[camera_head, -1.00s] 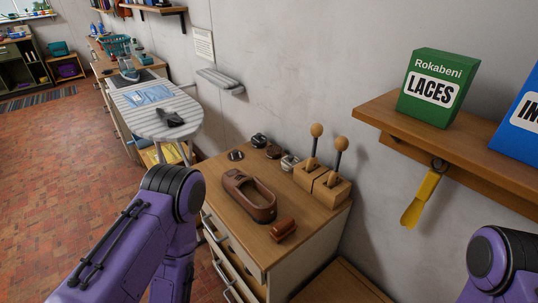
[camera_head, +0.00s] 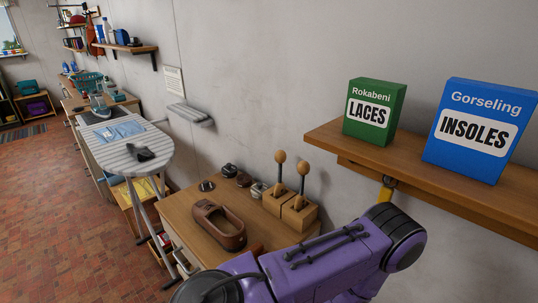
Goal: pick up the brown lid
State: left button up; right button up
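Several small round tins or lids lie at the back of the wooden cabinet top (camera_head: 190,225). A brown round piece (camera_head: 244,180) sits beside a black one (camera_head: 229,170), and a dark flat disc (camera_head: 207,186) lies to their left. At this size I cannot tell surely which is the brown lid; the brown round piece looks closest. A pale metallic tin (camera_head: 257,189) is just right of it. Neither of my grippers is in view. My purple arm crosses the lower middle and right, covering the front right of the cabinet.
A wall shelf (camera_head: 420,178) carries a green laces box (camera_head: 374,113) and a blue insoles box (camera_head: 478,131). An ironing board (camera_head: 112,155) stands left.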

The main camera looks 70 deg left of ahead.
aim_at(206, 186)
jog(key=z, duration=0.95)
jog(key=k, duration=2.55)
jog(key=u, duration=1.5)
jog(key=i, duration=0.1)
jog(key=u, duration=0.3)
